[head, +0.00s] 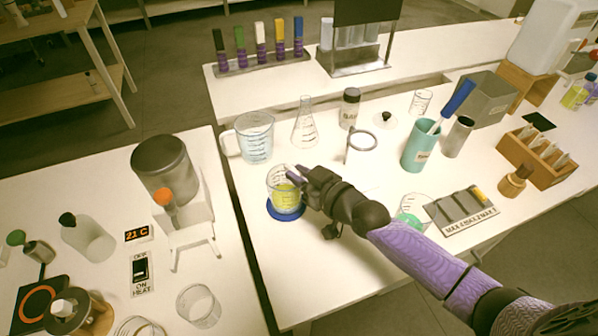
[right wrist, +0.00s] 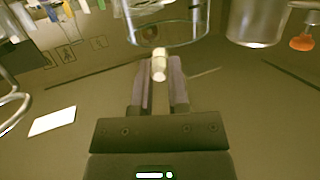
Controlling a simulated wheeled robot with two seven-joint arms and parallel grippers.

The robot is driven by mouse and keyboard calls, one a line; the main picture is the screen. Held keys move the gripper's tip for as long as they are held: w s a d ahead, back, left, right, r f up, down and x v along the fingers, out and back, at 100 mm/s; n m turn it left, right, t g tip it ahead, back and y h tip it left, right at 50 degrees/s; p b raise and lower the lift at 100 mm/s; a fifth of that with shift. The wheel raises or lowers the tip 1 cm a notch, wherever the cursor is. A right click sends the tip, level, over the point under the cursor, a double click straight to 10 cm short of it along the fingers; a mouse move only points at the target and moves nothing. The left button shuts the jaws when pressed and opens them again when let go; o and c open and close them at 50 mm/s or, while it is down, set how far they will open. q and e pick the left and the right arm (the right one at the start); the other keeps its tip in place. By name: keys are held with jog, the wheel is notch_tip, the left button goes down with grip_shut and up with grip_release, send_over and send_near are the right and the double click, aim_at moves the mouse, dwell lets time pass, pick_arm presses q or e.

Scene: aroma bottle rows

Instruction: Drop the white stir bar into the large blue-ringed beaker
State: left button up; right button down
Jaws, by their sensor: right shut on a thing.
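My right gripper (head: 294,172) is at the upper right of a clear beaker (head: 285,194) with yellow liquid, which stands on a blue ring (head: 272,212). In the right wrist view the gripper (right wrist: 160,82) is shut on a small white stir bar (right wrist: 159,64), whose end sticks out past the fingertips. The rim of a clear glass vessel (right wrist: 165,36) shows just beyond the bar. The bar is hidden in the head view, and I cannot tell whether its tip is inside the beaker rim. My left gripper is out of view.
A measuring jug (head: 254,140) and a conical flask (head: 304,125) stand behind the beaker. A ring stand (head: 361,146) and a teal cup (head: 420,148) are to the right. A heater stand (head: 188,222) is on the left table. The bench in front of the beaker is clear.

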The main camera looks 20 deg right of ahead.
jog(key=shift+f+b, duration=0.3)
jog(key=shift+f, duration=0.55)
jog(key=shift+r, duration=0.15)
jog(key=c, duration=0.5)
grip_release()
jog(key=shift+c, duration=0.2)
pick_arm(q)
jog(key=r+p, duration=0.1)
jog(key=p, duration=0.2)
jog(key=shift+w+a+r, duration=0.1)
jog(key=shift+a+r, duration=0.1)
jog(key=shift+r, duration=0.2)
pick_arm(e)
jog(key=v, duration=1)
